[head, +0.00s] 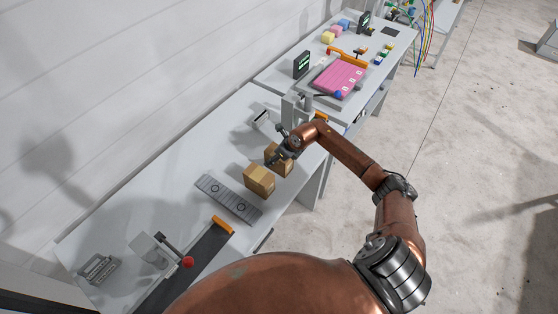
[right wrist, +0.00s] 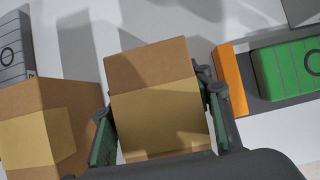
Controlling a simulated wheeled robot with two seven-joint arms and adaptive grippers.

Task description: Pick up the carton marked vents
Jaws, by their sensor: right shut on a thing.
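My right gripper (head: 279,156) comes down from above and is shut on a brown cardboard carton (head: 284,168) with a tan tape band. In the right wrist view this carton (right wrist: 155,75) sits between the two fingers, one on each side. I cannot tell whether it touches the table. A second, similar carton (head: 259,181) stands just beside it, nearer the front left, and also shows in the right wrist view (right wrist: 35,125). No marking is readable on either carton, so I cannot tell which says vents. My left gripper is not in view.
The cartons are on a long grey table (head: 165,205) along a white wall. A grey slatted strip (head: 228,198) lies close to the second carton. A grey upright device (head: 291,106) stands behind the gripper. A pink block (head: 338,78) lies farther back. Bare table lies left of the cartons.

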